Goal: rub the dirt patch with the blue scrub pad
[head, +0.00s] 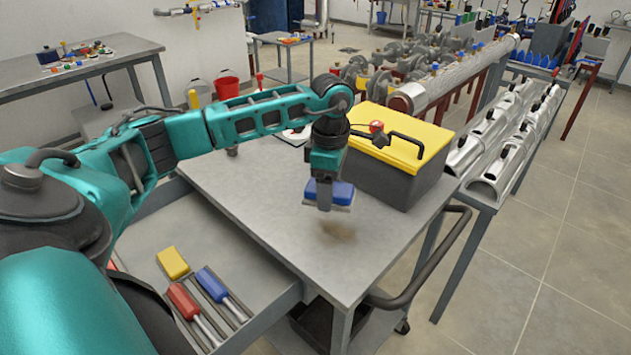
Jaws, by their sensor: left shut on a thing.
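My left gripper (325,205) points down over the grey cart top (265,195) and is shut on the blue scrub pad (342,193). The pad has a pale underside and is held a little above the surface. The brown dirt patch (338,231) is a faint smudge on the cart top, just below and slightly right of the pad in the picture. The pad looks apart from it. The gripper finger hides part of the pad. My right gripper is not in view.
A black toolbox with a yellow lid (412,140) stands close behind and right of the pad. An open drawer (290,290) at front left holds a yellow block (172,263) and red and blue handled tools. The front of the cart top is clear.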

